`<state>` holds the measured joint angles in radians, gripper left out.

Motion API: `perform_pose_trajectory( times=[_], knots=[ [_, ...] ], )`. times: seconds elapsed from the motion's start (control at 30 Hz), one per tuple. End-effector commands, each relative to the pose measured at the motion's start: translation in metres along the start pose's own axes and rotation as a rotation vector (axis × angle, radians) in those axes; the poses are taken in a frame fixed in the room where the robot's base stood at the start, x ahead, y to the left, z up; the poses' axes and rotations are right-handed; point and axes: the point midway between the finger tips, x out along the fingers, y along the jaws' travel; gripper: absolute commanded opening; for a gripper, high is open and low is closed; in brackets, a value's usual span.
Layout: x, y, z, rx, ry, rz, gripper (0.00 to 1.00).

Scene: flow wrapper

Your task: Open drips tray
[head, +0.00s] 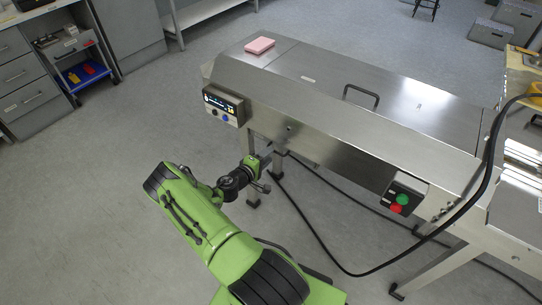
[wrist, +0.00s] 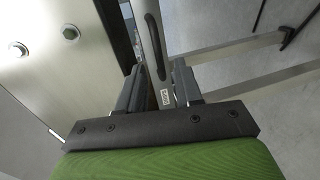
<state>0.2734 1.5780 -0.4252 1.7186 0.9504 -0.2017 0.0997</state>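My gripper (head: 265,160) is low at the front of the long steel machine (head: 340,125), just below its front panel. In the wrist view my gripper's two dark fingers (wrist: 160,75) stand apart, one on each side of a narrow grey metal bar (wrist: 154,45) with a small white label. The gaps beside the bar are too small to tell whether the fingers press on it. I cannot tell whether this bar belongs to the drips tray. No other part of the tray can be made out in the head view.
A control panel (head: 223,105) and a box with green and red buttons (head: 403,197) stick out from the machine's front. A black cable (head: 330,262) loops over the floor to the right. A pink block (head: 260,45) lies on top.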

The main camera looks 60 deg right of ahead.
Motion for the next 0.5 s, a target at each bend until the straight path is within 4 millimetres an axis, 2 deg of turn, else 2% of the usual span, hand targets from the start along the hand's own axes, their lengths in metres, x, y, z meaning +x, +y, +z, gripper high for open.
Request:
perform_pose_trajectory(
  times=[0.1,0.2,0.47,0.5],
  knots=[
    [0.022,-0.002,0.001,0.002,-0.002,0.000,0.35],
    [0.031,-0.001,0.000,0.001,-0.001,0.000,0.35],
    [0.033,0.000,0.000,-0.001,0.000,0.000,0.35],
    [0.033,0.000,0.000,-0.001,0.000,0.000,0.32]
  ],
)
